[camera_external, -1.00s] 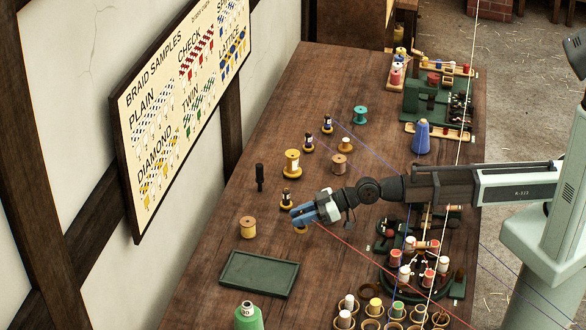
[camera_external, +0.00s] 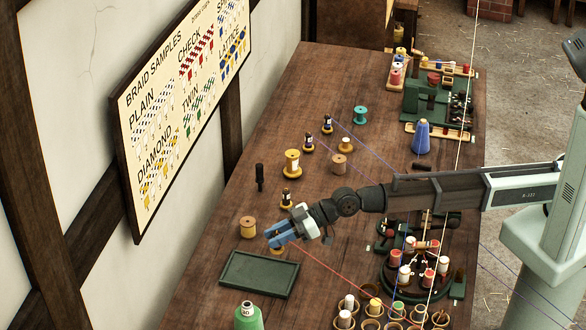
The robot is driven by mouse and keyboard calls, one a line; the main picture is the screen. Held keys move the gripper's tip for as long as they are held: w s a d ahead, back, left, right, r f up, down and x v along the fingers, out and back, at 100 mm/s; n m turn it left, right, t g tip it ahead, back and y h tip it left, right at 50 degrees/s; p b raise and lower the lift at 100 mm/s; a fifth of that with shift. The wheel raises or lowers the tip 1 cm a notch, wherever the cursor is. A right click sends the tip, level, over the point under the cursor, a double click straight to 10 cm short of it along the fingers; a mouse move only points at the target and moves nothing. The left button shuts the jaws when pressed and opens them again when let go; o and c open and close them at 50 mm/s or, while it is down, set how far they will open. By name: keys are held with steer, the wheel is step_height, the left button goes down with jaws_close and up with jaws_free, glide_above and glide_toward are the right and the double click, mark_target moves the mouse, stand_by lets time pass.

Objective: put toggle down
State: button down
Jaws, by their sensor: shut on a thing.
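My gripper (camera_external: 270,239), with blue fingers, is above the wooden table, just beyond the upper right edge of the dark green tray (camera_external: 256,276). It is shut on a small tan-yellow piece (camera_external: 278,251), taken to be the toggle, which shows just below the fingers. The fingers hide most of the piece, so its shape and any contact with the table cannot be told. A red thread (camera_external: 333,271) runs from near the gripper to the lower right. The tray looks empty.
A tan spool (camera_external: 248,227) stands close left of my gripper, and a dark-and-yellow bobbin (camera_external: 286,199) behind it. A green cone of thread (camera_external: 248,316) stands in front of the tray. A round stand with bobbins (camera_external: 418,282) is at right. Blue threads cross the table.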

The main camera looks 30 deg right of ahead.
steer(key=w+a+m+t, duration=0.1)
steer(key=w+a, duration=0.2)
steer(key=a, duration=0.3)
steer(key=shift+a+r, duration=0.15)
steer(key=shift+a, duration=0.1)
glide_above(252, 279)
steer(key=shift+f, duration=4.85)
steer(key=shift+f, duration=0.15)
steer(key=c, duration=0.9)
jaws_free()
steer(key=shift+o, duration=0.2)
steer(key=v, duration=1.2)
steer(key=shift+s+r, duration=0.15)
steer(key=shift+r, duration=0.1)
